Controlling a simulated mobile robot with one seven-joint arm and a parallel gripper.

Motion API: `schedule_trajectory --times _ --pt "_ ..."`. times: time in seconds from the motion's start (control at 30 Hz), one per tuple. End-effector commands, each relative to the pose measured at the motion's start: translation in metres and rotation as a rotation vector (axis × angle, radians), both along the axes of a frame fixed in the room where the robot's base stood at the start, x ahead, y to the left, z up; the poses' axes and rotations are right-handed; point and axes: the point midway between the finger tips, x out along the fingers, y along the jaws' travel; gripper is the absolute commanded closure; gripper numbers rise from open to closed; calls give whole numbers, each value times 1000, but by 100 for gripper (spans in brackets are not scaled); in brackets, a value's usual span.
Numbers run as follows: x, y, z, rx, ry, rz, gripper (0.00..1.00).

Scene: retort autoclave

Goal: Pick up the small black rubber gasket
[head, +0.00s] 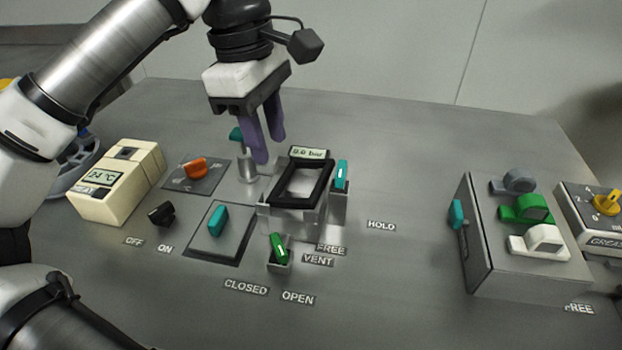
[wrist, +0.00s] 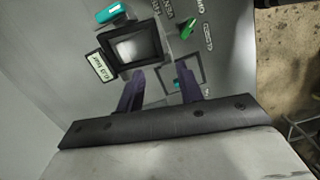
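A black rectangular ring (head: 279,182), which looks like the gasket, lies around the opening on top of a small metal chamber (head: 290,219) at the middle of the panel. The ring also shows at the upper left of the wrist view (wrist: 110,54). My gripper (head: 268,150) hangs above the panel, behind and left of the ring in the head view. Its two purple fingers are apart with nothing between them, also in the wrist view (wrist: 162,76). The fingers do not appear to touch the ring.
A 0.0 bar display (head: 311,153) sits at the ring's far edge. A teal latch (head: 341,175) stands right of it and a green lever (head: 279,248) in front. A cream box (head: 117,181) is left. A metal box with coloured clips (head: 520,272) is right.

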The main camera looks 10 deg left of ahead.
Motion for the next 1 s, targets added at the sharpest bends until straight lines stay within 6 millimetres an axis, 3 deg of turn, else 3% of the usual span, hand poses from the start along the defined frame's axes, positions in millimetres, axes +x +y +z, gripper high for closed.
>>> schedule_trajectory --times 0.1,0.23,0.47,0.77,1.0 --pt "-1 -4 -26 -1 2 0 63" --pt "-1 -7 -46 -2 1 0 63" --pt "-1 -11 -61 -2 -1 1 63" --pt "-1 -22 -101 -4 1 0 63" --pt "-1 -23 -107 -3 -2 0 63"
